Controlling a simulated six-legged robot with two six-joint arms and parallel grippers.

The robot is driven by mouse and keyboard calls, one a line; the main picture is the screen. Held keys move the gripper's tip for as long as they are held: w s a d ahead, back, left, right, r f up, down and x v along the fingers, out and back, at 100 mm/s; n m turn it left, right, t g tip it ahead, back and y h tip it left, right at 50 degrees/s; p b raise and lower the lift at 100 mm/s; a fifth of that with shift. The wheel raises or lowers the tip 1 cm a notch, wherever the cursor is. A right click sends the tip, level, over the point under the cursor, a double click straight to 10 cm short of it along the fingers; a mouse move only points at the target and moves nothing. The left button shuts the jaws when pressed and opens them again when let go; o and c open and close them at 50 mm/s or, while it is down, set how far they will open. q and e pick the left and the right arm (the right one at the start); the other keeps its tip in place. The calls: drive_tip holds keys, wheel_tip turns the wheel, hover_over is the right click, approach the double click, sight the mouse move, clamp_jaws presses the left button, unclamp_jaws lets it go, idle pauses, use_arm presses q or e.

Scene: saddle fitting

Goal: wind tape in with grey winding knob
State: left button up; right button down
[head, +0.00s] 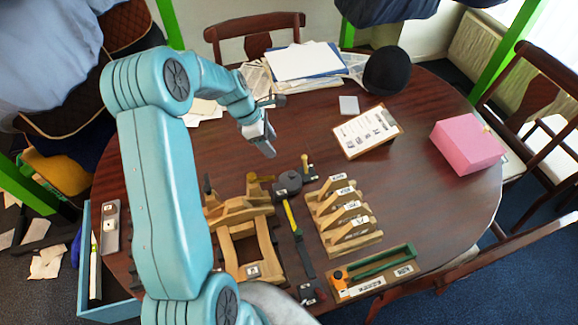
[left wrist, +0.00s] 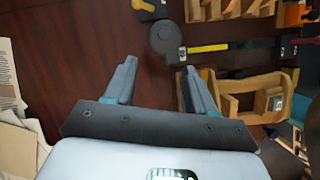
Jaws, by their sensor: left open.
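A dark round tape case (head: 288,182) lies on the table, with a yellow tape (head: 290,214) running from it toward the near side along a dark strip. The case also shows in the left wrist view (left wrist: 166,38), just beyond my fingertips, with the yellow tape (left wrist: 208,48) to its right. The grey winding knob cannot be clearly told apart from the case. My left gripper (head: 266,143) is open and empty, above the table on the far side of the case and apart from it. My right gripper is not in view.
A wooden frame (head: 240,215) stands left of the tape and a wooden rack (head: 345,215) right of it. A clipboard (head: 367,131), pink box (head: 467,145) and black cap (head: 388,71) lie farther off. Bare table lies between rack and pink box.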

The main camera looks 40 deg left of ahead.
use_arm(q)
wheel_tip(320, 180, down, 3)
drive_tip(key=d, duration=0.3)
drive_tip(key=p, duration=0.2)
hover_over(291, 174)
drive_tip(key=s+a, duration=0.1)
drive_tip(key=a, duration=0.1)
wheel_tip(291, 174, down, 6)
drive_tip(key=shift+s+a+f, duration=0.1)
drive_tip(key=shift+s, duration=0.05)
drive_tip(key=shift+w+d+f, duration=0.2)
drive_tip(key=shift+d+f, duration=0.5)
drive_tip(key=shift+f, duration=0.3)
drive_tip(key=shift+d+f+p, duration=0.15)
drive_tip(key=shift+f+p, duration=0.15)
drive_tip(key=shift+w+f, duration=0.15)
drive_tip(key=shift+f, duration=0.2)
drive_tip(key=shift+w+a+f, duration=0.2)
drive_tip(key=shift+w+f, duration=0.1)
drive_tip(key=shift+f, duration=0.1)
drive_tip(key=shift+s+d+r, duration=0.2)
drive_tip(key=shift+r, duration=0.05)
drive_tip(key=shift+c, duration=1)
drive_tip(key=c, duration=0.5)
drive_tip(key=shift+f, duration=0.1)
clamp_jaws()
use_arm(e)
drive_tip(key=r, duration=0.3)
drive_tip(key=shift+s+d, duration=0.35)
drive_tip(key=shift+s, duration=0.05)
